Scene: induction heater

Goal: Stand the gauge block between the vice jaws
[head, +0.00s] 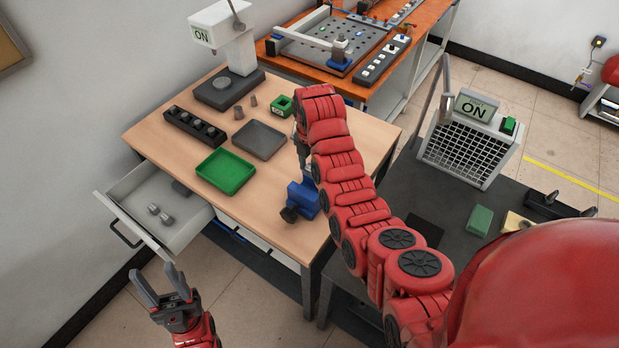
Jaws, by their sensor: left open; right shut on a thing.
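The blue vice (303,200) stands at the right front edge of the wooden table. My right arm reaches over the table from the right and covers part of the vice, including the space between its jaws. My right gripper (302,158) points down beside the vice's far side, mostly hidden behind the arm. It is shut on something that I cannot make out. I cannot pick out the gauge block for certain. My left gripper (153,269) is open and empty, low in front of the open drawer, away from the vice.
On the wooden table (262,235) are a green tray (226,171), a grey tray (259,139), a black rack (195,128), a small green box (282,107) and a white instrument (238,50). The open drawer (160,200) holds small grey pieces. A dark bench (500,195) is at right.

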